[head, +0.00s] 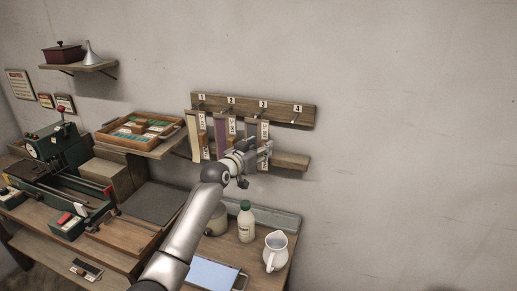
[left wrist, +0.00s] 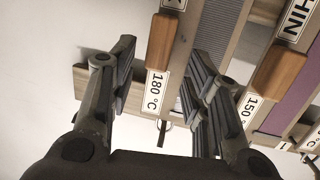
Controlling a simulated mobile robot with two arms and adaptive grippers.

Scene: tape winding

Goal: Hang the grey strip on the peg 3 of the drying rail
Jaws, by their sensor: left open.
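The grey strip (head: 251,129) hangs by its upper end at the third peg of the drying rail (head: 308,112), in the head view. In the left wrist view its ribbed grey face (left wrist: 207,38), wooden block and "180 °C" tag show, and a small loop and peg lie at its end. My left gripper (head: 262,151) is open in front of the strip's lower part. In the left wrist view the open fingers (left wrist: 163,62) stand either side of the tag; I cannot tell whether they touch the strip. My right gripper is not in view.
A purple strip (head: 220,131) and a pale strip (head: 195,133) hang to the left. Peg 4 (head: 295,117) is bare. Below stand a white bottle (head: 246,222), a jug (head: 275,252) and a blue tray (head: 212,273). The wall to the right is clear.

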